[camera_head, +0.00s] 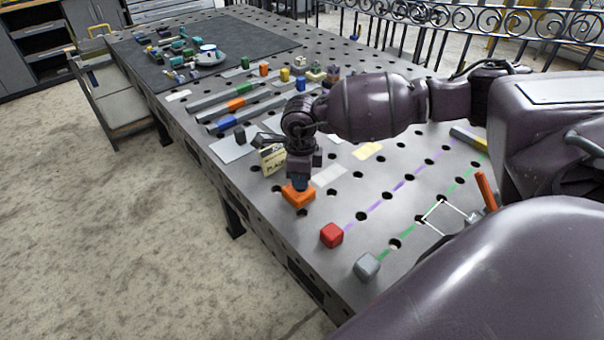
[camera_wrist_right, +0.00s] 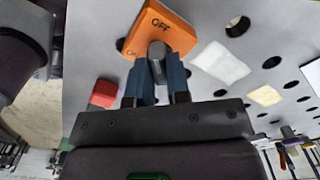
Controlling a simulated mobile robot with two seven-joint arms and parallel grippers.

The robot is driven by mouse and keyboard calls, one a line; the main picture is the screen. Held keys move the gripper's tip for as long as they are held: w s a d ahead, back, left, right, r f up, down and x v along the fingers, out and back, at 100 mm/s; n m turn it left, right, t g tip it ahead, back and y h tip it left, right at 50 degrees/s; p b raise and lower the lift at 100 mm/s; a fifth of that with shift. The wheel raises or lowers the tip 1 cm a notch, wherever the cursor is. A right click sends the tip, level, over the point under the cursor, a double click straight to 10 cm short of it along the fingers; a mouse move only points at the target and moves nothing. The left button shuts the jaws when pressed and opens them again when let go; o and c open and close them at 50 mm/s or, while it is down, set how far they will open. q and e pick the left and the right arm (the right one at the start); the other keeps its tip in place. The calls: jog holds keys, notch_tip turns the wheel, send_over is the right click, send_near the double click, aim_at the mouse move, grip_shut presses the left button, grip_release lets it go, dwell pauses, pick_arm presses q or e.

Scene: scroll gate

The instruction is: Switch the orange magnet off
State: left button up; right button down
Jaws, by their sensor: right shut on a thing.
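The orange magnet (camera_head: 298,196) sits on the perforated grey table, near its front-left edge. In the right wrist view the magnet's orange top (camera_wrist_right: 170,28) reads "OFF", with a second, partly hidden label at its left corner. A dark grey knob (camera_wrist_right: 157,50) stands on it. My right gripper (camera_head: 300,181) points down over the magnet. Its blue fingers (camera_wrist_right: 158,72) are shut on the knob, one on either side. The knob is hidden by the gripper in the head view. My left gripper is not in view.
A red block (camera_head: 332,235) and a grey block (camera_head: 367,266) stand nearer on the table, at the ends of purple and green lines. A small lettered sign (camera_head: 272,158) stands close behind the gripper. Coloured bars and small parts lie farther back.

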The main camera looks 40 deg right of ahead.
jog(key=m+p, duration=0.1)
jog(key=m, duration=0.4)
jog(key=shift+r+p, duration=0.15)
jog(key=shift+p, duration=0.2)
jog(key=shift+m+p, duration=0.4)
jog(key=shift+m, duration=1.2)
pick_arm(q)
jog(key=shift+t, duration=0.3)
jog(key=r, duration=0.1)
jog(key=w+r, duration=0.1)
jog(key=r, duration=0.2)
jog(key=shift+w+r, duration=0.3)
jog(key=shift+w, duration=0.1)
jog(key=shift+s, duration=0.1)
pick_arm(e)
jog(key=shift+m, duration=0.3)
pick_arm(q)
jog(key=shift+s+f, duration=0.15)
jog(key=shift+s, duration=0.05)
pick_arm(e)
jog(key=c, duration=1.1)
grip_release()
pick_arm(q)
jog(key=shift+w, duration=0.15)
